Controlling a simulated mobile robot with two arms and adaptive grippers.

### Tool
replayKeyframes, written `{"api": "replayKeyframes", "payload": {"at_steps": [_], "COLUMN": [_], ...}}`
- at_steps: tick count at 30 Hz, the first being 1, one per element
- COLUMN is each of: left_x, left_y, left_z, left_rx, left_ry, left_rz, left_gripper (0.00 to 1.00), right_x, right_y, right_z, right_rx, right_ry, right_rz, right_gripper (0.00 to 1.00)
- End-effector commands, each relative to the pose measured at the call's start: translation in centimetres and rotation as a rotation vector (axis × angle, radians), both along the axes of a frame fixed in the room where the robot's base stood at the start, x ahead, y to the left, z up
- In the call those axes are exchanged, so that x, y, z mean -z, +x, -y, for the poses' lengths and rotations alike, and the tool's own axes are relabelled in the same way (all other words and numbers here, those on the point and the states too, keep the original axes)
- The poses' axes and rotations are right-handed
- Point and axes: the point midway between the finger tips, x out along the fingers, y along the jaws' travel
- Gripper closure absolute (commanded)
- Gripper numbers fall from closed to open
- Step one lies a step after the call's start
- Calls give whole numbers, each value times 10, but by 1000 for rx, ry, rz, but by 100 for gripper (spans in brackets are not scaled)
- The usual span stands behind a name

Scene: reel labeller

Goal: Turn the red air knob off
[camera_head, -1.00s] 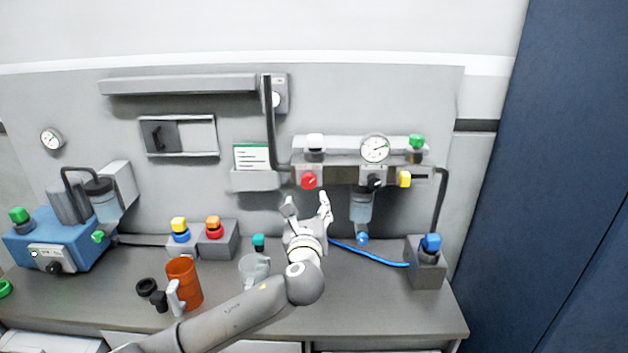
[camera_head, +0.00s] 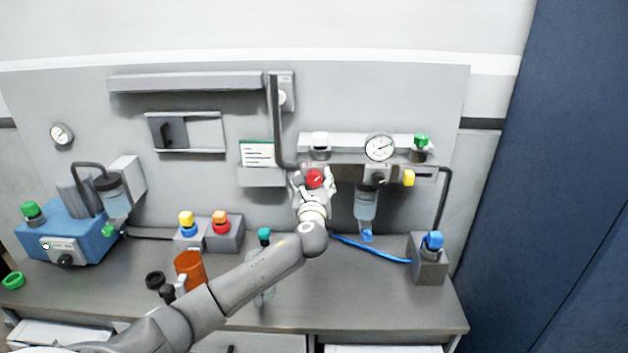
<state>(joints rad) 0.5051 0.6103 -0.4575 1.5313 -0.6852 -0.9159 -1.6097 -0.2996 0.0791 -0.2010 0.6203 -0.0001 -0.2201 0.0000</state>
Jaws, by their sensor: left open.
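The red air knob (camera_head: 314,178) is on the left part of the grey air unit (camera_head: 345,171) on the back panel. My left gripper (camera_head: 314,182) is up at the knob, with one open finger on each side of it. I cannot tell whether the fingers touch the knob. The gripper and wrist cover the area just below the knob. My right gripper is not in view.
A pressure gauge (camera_head: 380,147), a yellow knob (camera_head: 409,178) and a green knob (camera_head: 421,141) sit to the right. A filter bowl (camera_head: 366,203) hangs close to my wrist. An orange cup (camera_head: 189,268) stands on the bench near my forearm.

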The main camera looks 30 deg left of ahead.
Motion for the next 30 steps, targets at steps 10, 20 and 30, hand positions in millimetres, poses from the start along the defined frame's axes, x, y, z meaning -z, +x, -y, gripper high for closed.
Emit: {"api": "replayKeyframes", "payload": {"at_steps": [10,20,30], "left_x": [0,0,1], "left_y": [2,2,2], "left_z": [-1,-1,-1], "left_rx": [0,0,0], "left_ry": [-1,-1,-44], "left_rz": [1,0,27], "left_gripper": [44,87,88], "right_x": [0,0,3], "right_y": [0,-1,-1], "right_z": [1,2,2], "right_rx": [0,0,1], "right_ry": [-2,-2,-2], "right_rz": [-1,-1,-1], "right_gripper": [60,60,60]}}
